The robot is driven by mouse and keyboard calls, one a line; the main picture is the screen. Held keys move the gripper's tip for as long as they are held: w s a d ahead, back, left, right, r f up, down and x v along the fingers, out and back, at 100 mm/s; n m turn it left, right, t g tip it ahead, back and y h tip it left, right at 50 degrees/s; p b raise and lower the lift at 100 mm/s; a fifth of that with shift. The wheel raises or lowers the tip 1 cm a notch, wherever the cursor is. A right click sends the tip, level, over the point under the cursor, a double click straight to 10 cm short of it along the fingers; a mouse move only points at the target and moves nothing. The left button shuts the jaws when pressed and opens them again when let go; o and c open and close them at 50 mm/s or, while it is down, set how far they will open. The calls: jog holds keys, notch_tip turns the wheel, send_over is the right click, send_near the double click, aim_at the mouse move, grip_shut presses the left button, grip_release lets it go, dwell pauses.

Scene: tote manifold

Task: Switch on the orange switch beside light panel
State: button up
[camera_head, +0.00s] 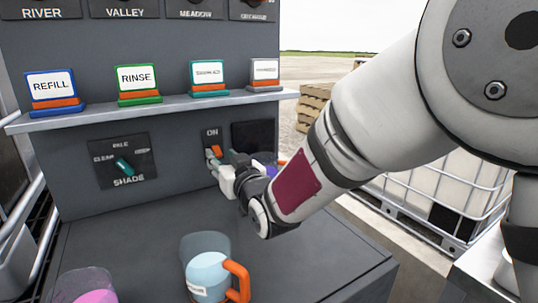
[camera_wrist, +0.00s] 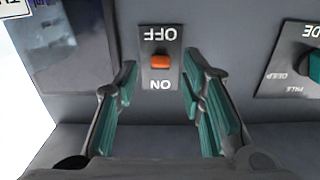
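The orange switch (camera_wrist: 160,62) sits on a small dark plate (camera_wrist: 160,45) on the grey upright panel. In the wrist view the plate's letters are upside down, OFF above the switch and ON below it. I cannot tell firmly which way the lever is set. A dark blank panel (camera_wrist: 65,45) is beside the plate; it also shows right of the switch in the head view (camera_head: 255,136). My gripper (camera_wrist: 160,75) is open, its teal-padded fingers on either side of the switch with gaps. In the head view my gripper (camera_head: 224,165) partly hides the switch plate.
A SHADE dial (camera_head: 123,166) is left of the switch. A ledge (camera_head: 150,109) above carries several signs, such as REFILL (camera_head: 51,88) and RINSE (camera_head: 138,82). A clear cup with an orange handle (camera_head: 208,270) and a pink-filled cup (camera_head: 88,288) stand on the counter below.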

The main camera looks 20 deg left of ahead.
aim_at(217, 151)
jog(key=shift+x, duration=1.4)
grip_shut()
